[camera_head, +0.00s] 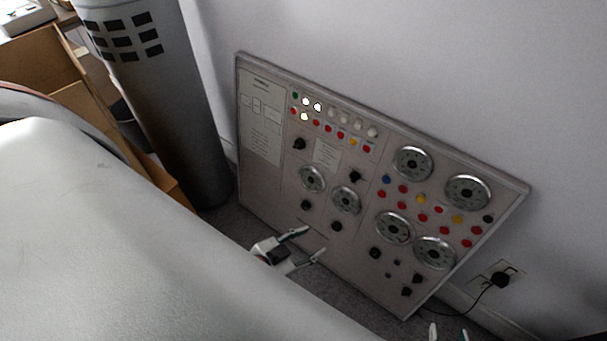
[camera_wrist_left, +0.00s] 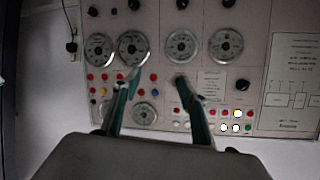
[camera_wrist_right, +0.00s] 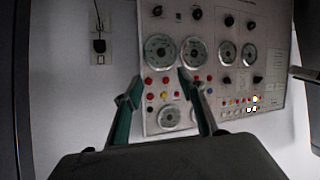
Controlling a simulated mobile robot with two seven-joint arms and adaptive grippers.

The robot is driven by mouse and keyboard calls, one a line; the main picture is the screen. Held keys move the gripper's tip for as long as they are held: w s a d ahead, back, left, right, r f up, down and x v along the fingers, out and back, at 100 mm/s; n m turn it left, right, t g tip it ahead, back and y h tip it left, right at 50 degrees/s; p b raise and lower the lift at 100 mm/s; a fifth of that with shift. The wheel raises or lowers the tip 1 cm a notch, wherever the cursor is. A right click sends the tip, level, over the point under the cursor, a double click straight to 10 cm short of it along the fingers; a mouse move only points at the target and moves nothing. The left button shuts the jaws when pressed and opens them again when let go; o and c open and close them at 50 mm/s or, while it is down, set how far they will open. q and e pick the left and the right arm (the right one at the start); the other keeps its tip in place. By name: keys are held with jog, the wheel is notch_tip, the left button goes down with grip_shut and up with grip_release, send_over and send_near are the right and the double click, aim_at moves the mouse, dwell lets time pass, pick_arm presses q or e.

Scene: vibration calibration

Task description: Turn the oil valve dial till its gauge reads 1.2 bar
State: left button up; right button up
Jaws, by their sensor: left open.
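A grey control panel (camera_head: 275,200) leans against the wall, with several round silver gauges such as an upper-right one (camera_head: 467,192) and a middle one (camera_head: 346,200). Black dials, one of them (camera_head: 375,253), sit beneath gauges. Labels and needle readings are too small to read, so I cannot tell which is the oil valve dial. My left gripper (camera_head: 313,241) is open and empty in front of the panel's lower left; its wrist view shows the fingers (camera_wrist_left: 158,77) spread. My right gripper (camera_head: 449,330) shows only fingertips at the bottom edge; its wrist view shows them (camera_wrist_right: 160,76) apart and empty.
Red, yellow, blue and white buttons or lamps fill the panel, some white ones lit (camera_head: 317,107). A grey cylinder (camera_head: 180,110) and cardboard boxes (camera_head: 45,65) stand at left. A plugged wall socket (camera_head: 500,279) is right of the panel.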

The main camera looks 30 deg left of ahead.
pick_arm(q)
jog(key=w+f+m+t+h+b, duration=0.1)
jog(key=w+f+m+t+b, duration=0.1)
jog(key=w+f+b, duration=0.6)
jog(key=m+t+h+b, duration=0.2)
jog(key=m+t+b, duration=0.15)
jog(key=b, duration=1.25)
send_near(304, 208)
jog(key=shift+m, duration=0.25)
jog(key=shift+b+x, duration=0.65)
jog(key=shift+x, duration=3.35)
pick_arm(e)
jog(key=a+f+m+t+y, duration=0.2)
jog(key=a+f+m, duration=0.2)
jog(key=a+m, duration=0.4)
jog(key=shift+w+a+m+y, duration=0.3)
jog(key=shift+w+a+m, duration=0.15)
jog(key=shift+a, duration=2.35)
pick_arm(q)
jog(key=shift+a, duration=0.1)
jog(key=c, duration=1.1)
